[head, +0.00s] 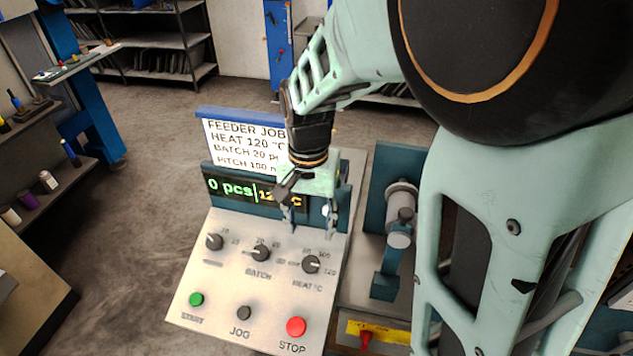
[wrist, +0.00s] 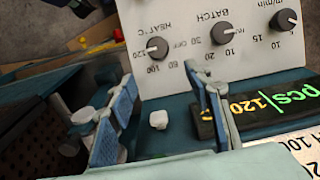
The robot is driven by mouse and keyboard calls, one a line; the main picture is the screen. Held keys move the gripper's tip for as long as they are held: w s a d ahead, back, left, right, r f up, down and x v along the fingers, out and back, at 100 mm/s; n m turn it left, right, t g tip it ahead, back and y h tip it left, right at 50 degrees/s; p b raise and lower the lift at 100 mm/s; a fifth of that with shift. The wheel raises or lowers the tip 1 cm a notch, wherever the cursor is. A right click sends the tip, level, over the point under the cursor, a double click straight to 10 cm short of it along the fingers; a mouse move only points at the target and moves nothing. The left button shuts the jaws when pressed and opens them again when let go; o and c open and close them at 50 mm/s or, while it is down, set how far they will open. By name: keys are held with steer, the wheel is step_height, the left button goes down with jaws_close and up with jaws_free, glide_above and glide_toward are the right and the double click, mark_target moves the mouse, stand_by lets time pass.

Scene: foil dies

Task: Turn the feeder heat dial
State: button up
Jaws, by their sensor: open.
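The heat dial (head: 312,264) is a black round knob at the right end of the row on the sloped panel, with "HEAT°C" printed by it. In the wrist view the heat dial (wrist: 157,47) is upside down, and its pale mark appears to point toward 120. The display (head: 255,193) shows "0 pcs" and a figure that reads 120 in the wrist view. My gripper (head: 311,222) points down above the panel's back edge, behind the heat dial. In the wrist view my gripper (wrist: 160,80) has its fingers apart with nothing between their tips. It does not touch the dial.
The batch dial (head: 260,253) and another dial (head: 214,242) sit to the left. Green start (head: 196,299), dark jog (head: 243,312) and red stop (head: 296,327) buttons line the front. A job sign (head: 240,143) stands behind the display. Blue machine parts (head: 388,245) stand to the right.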

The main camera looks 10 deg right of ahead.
mark_target(311, 260)
steer(key=f, duration=1.1)
steer(key=shift+s+f, duration=0.15)
steer(key=shift+s, duration=0.15)
steer(key=c, duration=1.1)
